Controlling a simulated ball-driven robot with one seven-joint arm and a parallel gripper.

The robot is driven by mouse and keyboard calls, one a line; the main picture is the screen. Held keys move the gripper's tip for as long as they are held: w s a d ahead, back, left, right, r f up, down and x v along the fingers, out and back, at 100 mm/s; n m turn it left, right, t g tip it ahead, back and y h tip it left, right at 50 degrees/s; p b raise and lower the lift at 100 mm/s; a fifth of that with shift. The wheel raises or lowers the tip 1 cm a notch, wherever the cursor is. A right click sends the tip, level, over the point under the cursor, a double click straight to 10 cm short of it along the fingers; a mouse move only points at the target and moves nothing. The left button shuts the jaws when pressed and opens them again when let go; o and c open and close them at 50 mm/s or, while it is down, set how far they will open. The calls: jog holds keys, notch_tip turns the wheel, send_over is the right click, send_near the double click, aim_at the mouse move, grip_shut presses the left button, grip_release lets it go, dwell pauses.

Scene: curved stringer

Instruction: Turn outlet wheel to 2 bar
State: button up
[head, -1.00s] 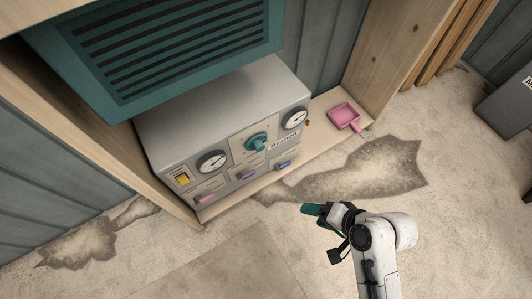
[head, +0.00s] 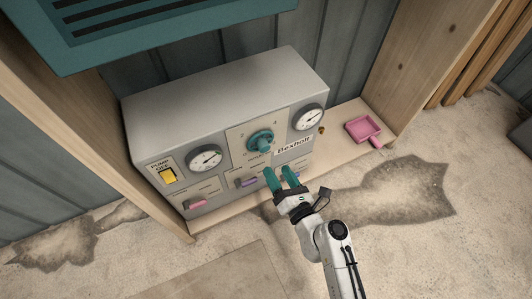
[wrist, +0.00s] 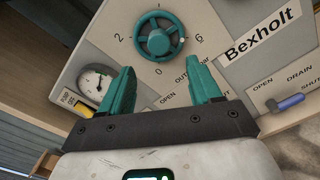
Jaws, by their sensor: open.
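The teal outlet wheel (head: 260,141) sits on a pale plate in the middle of the grey panel's front. In the wrist view the wheel (wrist: 160,43) has a dial around it with 0, 2 and 6 readable, and a pale mark on its rim near the 6 side. My gripper (head: 281,173) has teal fingers, open and empty, just below and in front of the wheel. In the wrist view the fingers (wrist: 163,82) point at the panel below the wheel, apart from it. Two white gauges, left (head: 205,158) and right (head: 309,118), flank the wheel; their readings are too small to tell.
The grey panel box (head: 225,90) stands on a wooden shelf. A yellow pump switch (head: 168,176), a pink lever (head: 195,204) and a purple lever (head: 247,182) are on its front. A blue drain lever (wrist: 291,102) is at right.

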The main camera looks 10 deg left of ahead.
aim_at(265, 150)
jog(key=b+x, duration=0.1)
jog(key=x, duration=0.7)
jog(key=shift+w+a+b, duration=0.2)
jog(key=shift+a+b, duration=0.05)
jog(key=shift+b, duration=0.1)
jog(key=c, duration=1)
jog(key=shift+c, duration=0.2)
